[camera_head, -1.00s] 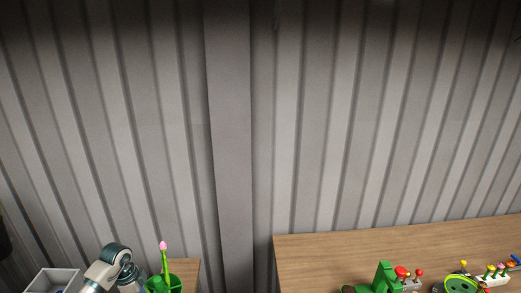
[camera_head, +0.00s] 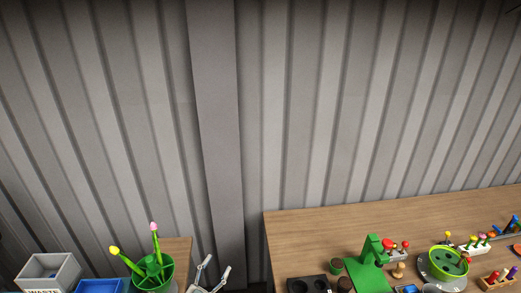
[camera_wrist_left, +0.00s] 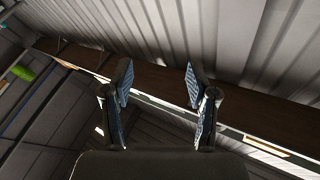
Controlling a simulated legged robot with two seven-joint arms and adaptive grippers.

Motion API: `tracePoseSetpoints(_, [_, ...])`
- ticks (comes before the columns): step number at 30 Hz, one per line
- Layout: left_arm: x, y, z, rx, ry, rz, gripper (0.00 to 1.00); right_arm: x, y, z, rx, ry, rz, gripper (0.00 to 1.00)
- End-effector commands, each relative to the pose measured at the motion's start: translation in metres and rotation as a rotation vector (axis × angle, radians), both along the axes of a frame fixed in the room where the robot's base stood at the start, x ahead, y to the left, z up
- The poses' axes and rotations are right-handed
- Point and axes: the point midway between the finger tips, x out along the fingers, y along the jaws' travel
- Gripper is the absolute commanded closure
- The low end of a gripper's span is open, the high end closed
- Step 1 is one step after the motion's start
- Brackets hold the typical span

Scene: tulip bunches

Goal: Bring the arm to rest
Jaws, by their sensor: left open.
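My left gripper (camera_head: 216,269) is at the bottom edge of the head view, just right of the green pot, with its fingers pointing up. In the left wrist view the same gripper (camera_wrist_left: 158,84) has its two blue-padded fingers wide apart and nothing between them. Behind them are a table edge and the ribbed wall. The green pot (camera_head: 165,284) holds a tulip with a pink bud (camera_head: 154,228) and one with a yellow bud (camera_head: 114,250) that leans left. My right gripper is not in view.
A grey bin (camera_head: 65,275) and a blue tray (camera_head: 100,286) stand left of the pot. The right table (camera_head: 310,228) carries a green stand (camera_head: 370,262), a light green bowl (camera_head: 463,272) and several small coloured pieces. A gap separates the two tables.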

Motion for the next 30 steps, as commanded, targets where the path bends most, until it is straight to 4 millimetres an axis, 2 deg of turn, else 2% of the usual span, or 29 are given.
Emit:
tracePoseSetpoints(2, [-0.011,0.032,-0.030,-0.083,0.142,0.208,0.41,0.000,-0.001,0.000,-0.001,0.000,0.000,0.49])
tracePoseSetpoints(4, [-0.029,0.061,-0.069,-0.109,0.319,0.379,0.41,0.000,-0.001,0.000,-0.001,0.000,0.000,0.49])
tracePoseSetpoints(6, [-0.059,0.083,-0.114,-0.101,0.530,0.509,0.41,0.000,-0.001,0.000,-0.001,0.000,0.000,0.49])
tracePoseSetpoints(9, [-0.107,0.097,-0.166,-0.051,0.800,0.599,0.41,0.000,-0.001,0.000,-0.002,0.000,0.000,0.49])
tracePoseSetpoints(12, [-0.152,0.098,-0.201,0.004,1.009,0.619,0.41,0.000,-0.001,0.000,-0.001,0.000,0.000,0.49])
tracePoseSetpoints(18, [-0.229,0.091,-0.238,0.103,1.314,0.573,0.41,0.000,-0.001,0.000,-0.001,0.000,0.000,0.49])
tracePoseSetpoints(25, [-0.306,0.077,-0.254,0.203,1.581,0.455,0.41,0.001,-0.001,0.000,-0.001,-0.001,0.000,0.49])
tracePoseSetpoints(30, [-0.292,0.076,-0.309,0.213,1.595,0.457,0.41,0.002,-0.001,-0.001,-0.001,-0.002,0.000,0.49])
